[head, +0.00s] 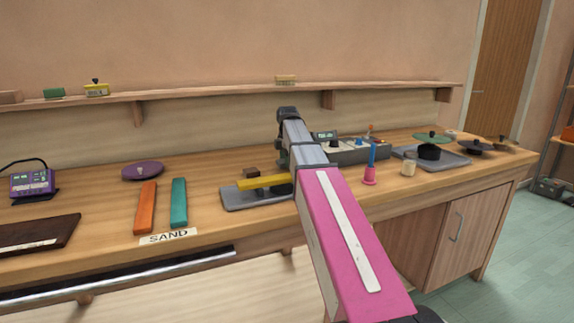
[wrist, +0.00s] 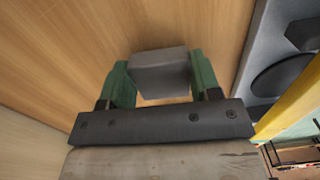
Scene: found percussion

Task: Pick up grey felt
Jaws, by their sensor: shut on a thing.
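The grey felt (wrist: 160,73) is a small grey block in the wrist view, over the wooden bench top. My gripper (wrist: 162,80) has its two green fingers on either side of the block and is shut on it. In the head view my arm hides the felt and most of the gripper, near the back of the bench. I cannot tell whether the felt touches the bench or is just above it.
A grey tray (head: 233,200) with a yellow bar (head: 263,182) lies close by.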

